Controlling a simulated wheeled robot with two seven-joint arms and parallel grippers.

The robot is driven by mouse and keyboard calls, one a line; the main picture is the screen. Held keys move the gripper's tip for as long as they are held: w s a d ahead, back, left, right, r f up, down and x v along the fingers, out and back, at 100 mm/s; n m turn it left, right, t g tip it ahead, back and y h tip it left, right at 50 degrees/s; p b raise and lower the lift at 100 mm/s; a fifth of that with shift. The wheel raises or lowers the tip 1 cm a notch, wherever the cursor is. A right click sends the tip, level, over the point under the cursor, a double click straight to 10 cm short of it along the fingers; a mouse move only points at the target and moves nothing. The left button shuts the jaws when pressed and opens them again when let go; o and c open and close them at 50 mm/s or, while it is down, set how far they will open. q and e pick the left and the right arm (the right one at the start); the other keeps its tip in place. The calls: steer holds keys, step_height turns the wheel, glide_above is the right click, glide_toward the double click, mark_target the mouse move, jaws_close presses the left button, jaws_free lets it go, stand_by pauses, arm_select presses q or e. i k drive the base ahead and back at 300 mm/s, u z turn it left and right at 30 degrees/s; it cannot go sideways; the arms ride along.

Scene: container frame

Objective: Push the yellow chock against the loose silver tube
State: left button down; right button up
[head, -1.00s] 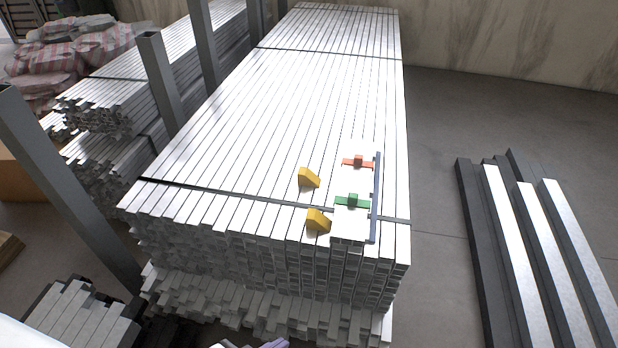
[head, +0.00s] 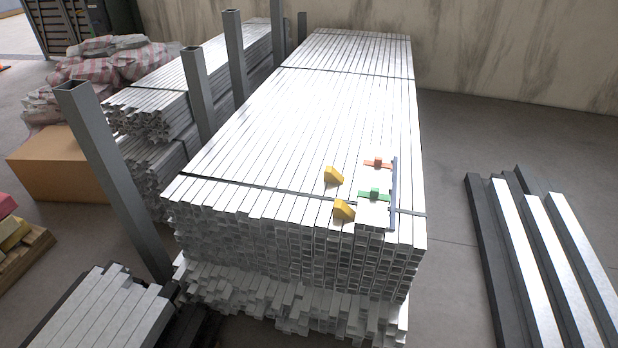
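Two yellow chocks lie on top of the large stack of silver tubes: the rear chock (head: 333,176) and the front chock (head: 343,210), which is near the stack's front edge. Both are wedge-shaped. To their right is a bright white patch with an orange clamp-like piece (head: 377,163) and a green one (head: 374,195). A thin blue-grey bar (head: 394,190) runs along its right side. I cannot tell a loose silver tube apart from the bright tubes around it. Neither of my grippers is in view.
The big tube stack (head: 300,110) fills the middle, with dark straps across it. Grey posts (head: 115,180) stand along its left. A cardboard box (head: 62,165) is at left. Dark and silver beams (head: 530,240) lie at right. Floor between stack and beams is clear.

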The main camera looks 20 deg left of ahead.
mark_target(331, 175)
steer(key=u, duration=1.35)
steer(key=i, duration=0.7)
steer(key=z, duration=0.6)
